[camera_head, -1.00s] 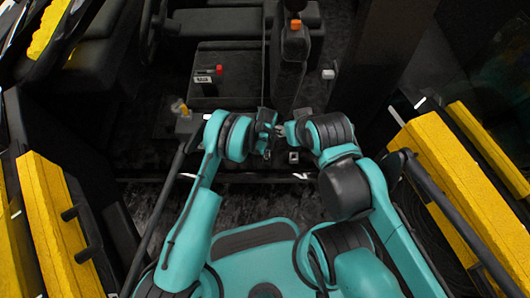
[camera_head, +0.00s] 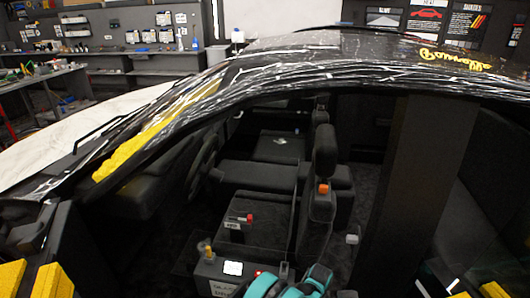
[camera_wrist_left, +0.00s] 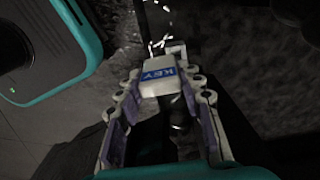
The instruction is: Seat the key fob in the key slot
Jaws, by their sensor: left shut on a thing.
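In the left wrist view, my left gripper (camera_wrist_left: 161,84) is shut on the key fob (camera_wrist_left: 158,83), a white block with a blue band lettered KEY. The fob sits between the fingertips. A small pale block (camera_wrist_left: 174,50) lies just beyond the fob; I cannot tell whether it is the key slot or whether they touch. In the head view only teal parts of my arms show at the bottom edge; the fob and both grippers are out of that picture. My right gripper cannot be made out in either view.
In the head view, a dark console box (camera_head: 218,280) with a lit white panel and a red light stands at the bottom. Behind it are a box with a red knob (camera_head: 250,218) and a seat with an orange button (camera_head: 323,188). A dark pillar (camera_head: 420,190) stands right.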

